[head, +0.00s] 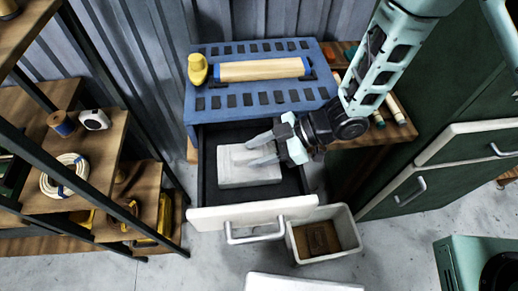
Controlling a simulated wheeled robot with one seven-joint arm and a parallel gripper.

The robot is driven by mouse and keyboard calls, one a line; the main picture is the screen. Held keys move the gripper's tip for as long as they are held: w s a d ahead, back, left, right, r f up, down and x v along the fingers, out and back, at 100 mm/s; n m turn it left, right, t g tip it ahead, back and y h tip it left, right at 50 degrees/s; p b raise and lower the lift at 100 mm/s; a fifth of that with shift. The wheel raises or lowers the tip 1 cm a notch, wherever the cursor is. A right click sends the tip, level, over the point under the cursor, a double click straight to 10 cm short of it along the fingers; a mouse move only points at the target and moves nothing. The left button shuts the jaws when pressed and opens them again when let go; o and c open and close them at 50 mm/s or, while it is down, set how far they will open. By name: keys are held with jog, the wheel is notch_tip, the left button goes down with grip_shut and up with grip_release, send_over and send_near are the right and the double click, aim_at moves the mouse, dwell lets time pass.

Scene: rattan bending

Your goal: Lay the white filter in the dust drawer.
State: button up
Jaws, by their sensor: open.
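The dust drawer (208,168) is pulled out below a blue slotted bench, with a white front and a grey handle. The white filter (236,180) is a flat pale block lying inside it, on the dark drawer floor. My gripper (250,152) reaches in from the right, with its fingers open over the upper right part of the filter. The fingers cover some of the filter, and I cannot tell whether they touch it.
The blue bench (215,115) carries a wooden roller (262,70) and a yellow object (197,69). A pale bin (350,222) with a brown block stands right of the drawer front. Wooden shelves (90,150) stand left; a green cabinet (440,185) stands right.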

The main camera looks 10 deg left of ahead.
jog(key=shift+r, duration=0.2)
jog(key=shift+w+d, duration=0.15)
jog(key=shift+d, duration=0.2)
jog(key=w+d+r+m+t+h+b, duration=0.1)
jog(key=w+d+r+m+t+h, duration=0.3)
jog(key=d+r, duration=0.2)
jog(key=w+d+r+m+t+h+b, duration=0.1)
jog(key=w+d+r+m+t+h, duration=0.25)
jog(key=d+r, duration=0.3)
jog(key=s+d+r+m+g+h, duration=0.2)
jog(key=s+d, duration=0.1)
jog(key=s, duration=0.6)
jog(key=s+d+r+m+g+h, duration=0.2)
jog(key=s+r+m, duration=0.1)
jog(key=s, duration=0.7)
jog(key=shift+d, duration=0.4)
jog(key=shift+a+m+g, duration=0.1)
jog(key=shift+m+g, duration=0.15)
